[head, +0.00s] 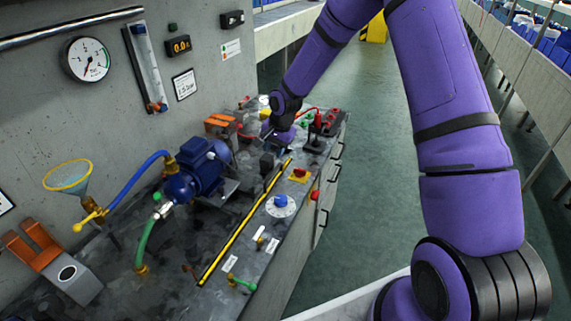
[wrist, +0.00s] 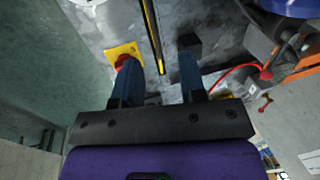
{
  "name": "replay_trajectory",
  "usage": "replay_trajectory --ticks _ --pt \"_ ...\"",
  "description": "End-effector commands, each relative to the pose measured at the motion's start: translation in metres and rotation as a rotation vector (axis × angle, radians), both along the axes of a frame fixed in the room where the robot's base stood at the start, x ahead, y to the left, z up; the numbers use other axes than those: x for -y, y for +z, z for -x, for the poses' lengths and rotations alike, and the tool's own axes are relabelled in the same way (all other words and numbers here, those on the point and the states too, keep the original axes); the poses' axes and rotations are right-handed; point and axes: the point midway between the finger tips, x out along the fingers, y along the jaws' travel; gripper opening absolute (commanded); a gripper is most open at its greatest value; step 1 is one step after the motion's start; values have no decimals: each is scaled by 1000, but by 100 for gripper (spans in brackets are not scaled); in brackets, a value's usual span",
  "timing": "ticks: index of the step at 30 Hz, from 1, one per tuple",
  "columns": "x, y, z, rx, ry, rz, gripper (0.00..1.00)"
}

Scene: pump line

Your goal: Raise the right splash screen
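My gripper (head: 268,138) is over the far end of the bench in the head view. In the wrist view its two blue fingers (wrist: 158,80) are apart with nothing held between them. A thin yellow-and-black striped bar (head: 245,222) runs along the bench in front of the pump. Its end shows in the wrist view (wrist: 153,40), beyond and between the fingertips. A dark block (wrist: 189,43) lies close to the right fingertip; I cannot tell if they touch. No splash screen panel can be clearly made out, so I cannot tell its position.
A blue pump (head: 196,172) with blue and green hoses stands behind the bar. A red knob on a yellow plate (head: 300,175), a white dial with a blue knob (head: 281,204) and a green-handled valve (head: 243,283) line the front. The aisle floor (head: 355,170) is clear.

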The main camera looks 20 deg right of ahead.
Motion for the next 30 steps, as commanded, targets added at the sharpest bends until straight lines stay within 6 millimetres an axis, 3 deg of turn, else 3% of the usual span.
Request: replay_trajectory --ticks 5,21,30 --pt "7 -2 1 -26 -4 19 38" --pt "-6 -84 -10 -26 -2 18 38" --pt "-7 -104 -13 -23 -3 18 38"
